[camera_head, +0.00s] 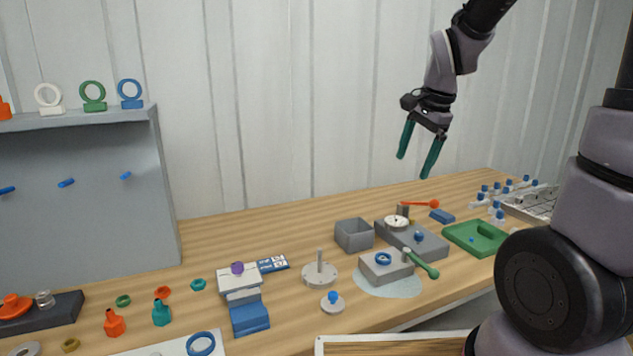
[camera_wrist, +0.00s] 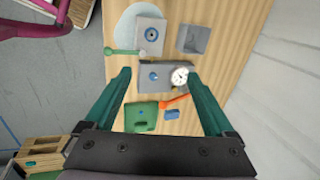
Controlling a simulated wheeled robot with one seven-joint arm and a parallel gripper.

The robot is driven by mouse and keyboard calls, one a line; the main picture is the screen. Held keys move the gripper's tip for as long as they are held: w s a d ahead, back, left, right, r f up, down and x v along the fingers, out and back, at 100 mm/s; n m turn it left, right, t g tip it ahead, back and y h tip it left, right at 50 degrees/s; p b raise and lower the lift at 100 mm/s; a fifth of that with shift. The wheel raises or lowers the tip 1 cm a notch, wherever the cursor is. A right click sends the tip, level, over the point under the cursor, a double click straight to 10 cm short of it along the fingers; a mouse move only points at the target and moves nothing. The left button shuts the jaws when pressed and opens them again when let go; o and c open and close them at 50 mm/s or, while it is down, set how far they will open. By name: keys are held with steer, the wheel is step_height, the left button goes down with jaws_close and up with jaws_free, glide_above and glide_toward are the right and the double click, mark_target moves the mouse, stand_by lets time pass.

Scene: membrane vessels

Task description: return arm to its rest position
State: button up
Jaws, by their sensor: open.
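My gripper (camera_head: 418,157) hangs in the air above the back right part of the bench, its green fingers spread apart and pointing down. In the wrist view my gripper (camera_wrist: 160,82) is open with nothing between its fingers. My arm reaches in from the top right of the head view. Below the gripper, apart from it, is a grey block with a round white dial (camera_head: 396,222); the dial also shows in the wrist view (camera_wrist: 180,76).
The wooden bench (camera_head: 290,231) carries a grey open box (camera_head: 353,235), a green tray (camera_head: 462,241), a grey block with a blue ring (camera_head: 384,270) and a green-handled tool (camera_head: 424,266). A grey shelf unit (camera_head: 85,200) stands left. The air around the gripper is clear.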

steer(key=s+d+r+n+t, duration=0.2)
steer(key=s+r+n+t, duration=0.2)
steer(key=s+r+n, duration=0.4)
steer(key=s+r, duration=0.3)
steer(key=s, duration=0.2)
steer(key=shift+s+d+n, duration=0.2)
steer(key=shift+d+n, duration=0.1)
steer(key=shift+n, duration=0.1)
